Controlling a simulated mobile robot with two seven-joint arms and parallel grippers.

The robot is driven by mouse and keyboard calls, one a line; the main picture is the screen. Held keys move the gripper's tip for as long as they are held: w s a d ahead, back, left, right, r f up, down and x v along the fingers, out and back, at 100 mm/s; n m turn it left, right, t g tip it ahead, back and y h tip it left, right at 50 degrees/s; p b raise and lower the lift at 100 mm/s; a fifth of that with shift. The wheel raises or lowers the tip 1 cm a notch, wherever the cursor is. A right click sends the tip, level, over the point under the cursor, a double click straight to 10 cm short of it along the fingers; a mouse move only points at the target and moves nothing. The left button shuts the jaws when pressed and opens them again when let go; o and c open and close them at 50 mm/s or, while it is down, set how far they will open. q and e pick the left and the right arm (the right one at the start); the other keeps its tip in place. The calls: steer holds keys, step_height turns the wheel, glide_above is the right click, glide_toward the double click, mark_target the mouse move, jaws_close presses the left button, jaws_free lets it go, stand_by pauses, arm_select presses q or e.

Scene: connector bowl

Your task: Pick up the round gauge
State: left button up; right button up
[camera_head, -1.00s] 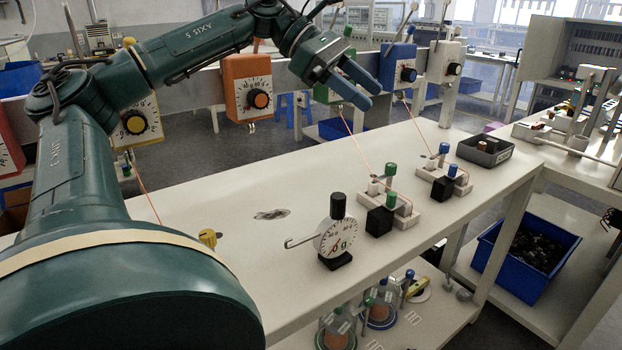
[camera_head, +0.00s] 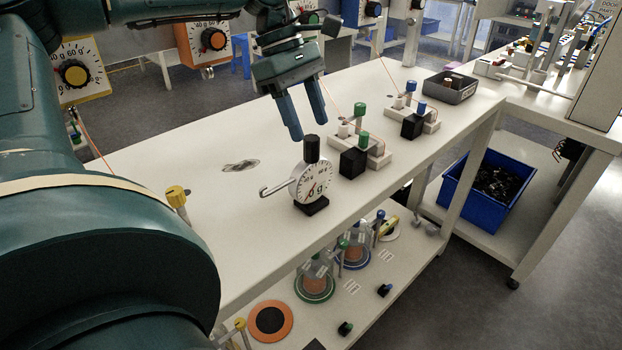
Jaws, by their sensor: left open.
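The round gauge (camera_head: 314,184) has a white dial marked in grams, a black knob on top, a metal hook on its left side and a black base. It stands upright near the front edge of the white table (camera_head: 215,155). My left gripper (camera_head: 309,131) is open, with its two blue fingers pointing down. In the picture the fingertips are just above the gauge's black knob. The fingers look empty, and I cannot tell the exact gap to the knob. My right gripper is not in view.
White fixtures with black blocks and green (camera_head: 360,108) and blue (camera_head: 421,107) knobs stand right of the gauge. A grey tray (camera_head: 451,88) sits at the table's far end. A yellow-topped post (camera_head: 176,196) stands to the left. The table left of the gauge is mostly clear.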

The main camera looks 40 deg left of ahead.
mark_target(308, 137)
arm_select(q)
steer(key=x, duration=0.3)
steer(key=shift+s+a+f, duration=0.1)
steer(key=shift+s+f, duration=0.1)
steer(key=shift+f, duration=0.7)
jaws_close()
steer(key=shift+w, duration=0.1)
